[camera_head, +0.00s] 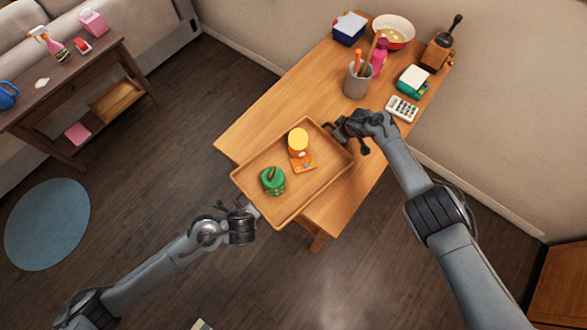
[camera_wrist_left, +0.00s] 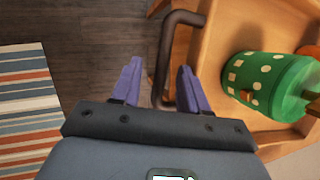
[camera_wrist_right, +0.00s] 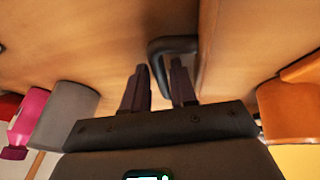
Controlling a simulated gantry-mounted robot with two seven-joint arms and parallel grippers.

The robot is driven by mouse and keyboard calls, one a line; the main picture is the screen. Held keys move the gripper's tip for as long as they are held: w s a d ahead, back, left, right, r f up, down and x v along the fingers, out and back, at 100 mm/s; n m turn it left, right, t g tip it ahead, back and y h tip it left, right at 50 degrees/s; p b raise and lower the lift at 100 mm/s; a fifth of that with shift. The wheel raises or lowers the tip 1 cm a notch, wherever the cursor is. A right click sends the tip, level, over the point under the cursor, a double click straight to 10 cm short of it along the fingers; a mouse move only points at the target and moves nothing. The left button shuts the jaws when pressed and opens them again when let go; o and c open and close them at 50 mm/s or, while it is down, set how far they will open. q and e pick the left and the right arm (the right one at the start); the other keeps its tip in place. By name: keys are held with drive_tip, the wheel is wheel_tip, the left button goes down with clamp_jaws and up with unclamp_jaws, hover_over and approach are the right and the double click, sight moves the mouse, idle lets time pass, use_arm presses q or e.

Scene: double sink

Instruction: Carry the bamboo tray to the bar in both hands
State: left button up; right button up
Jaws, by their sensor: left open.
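The bamboo tray (camera_head: 285,214) lies at the near end of the wooden table, its near corner jutting past the table edge. It carries a green spotted canister (camera_head: 272,181) and an orange item with a yellow top (camera_head: 299,143). My left gripper (camera_head: 249,211) is at the tray's near-left side. In the left wrist view its open fingers (camera_wrist_left: 158,85) stand on either side of a dark handle (camera_wrist_left: 168,50), with a gap visible. My right gripper (camera_head: 345,130) is at the opposite side. In the right wrist view its fingers (camera_wrist_right: 160,75) are close around the other dark handle (camera_wrist_right: 172,44).
The wooden table (camera_head: 305,88) holds a grey utensil cup (camera_head: 356,82), a pink bottle (camera_head: 380,55), a calculator-like item (camera_head: 401,108), a bowl (camera_head: 393,30) and a grinder (camera_head: 437,52) beyond the tray. A dark side table (camera_head: 65,75) stands at left. Floor between is clear.

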use_arm(q)
drive_tip(key=shift+c, duration=0.2)
use_arm(e)
drive_tip(key=shift+c, duration=0.2)
use_arm(q)
drive_tip(key=c, duration=0.5)
use_arm(e)
clamp_jaws()
use_arm(q)
clamp_jaws()
drive_tip(key=shift+r, duration=0.2)
use_arm(e)
drive_tip(key=shift+r, duration=0.2)
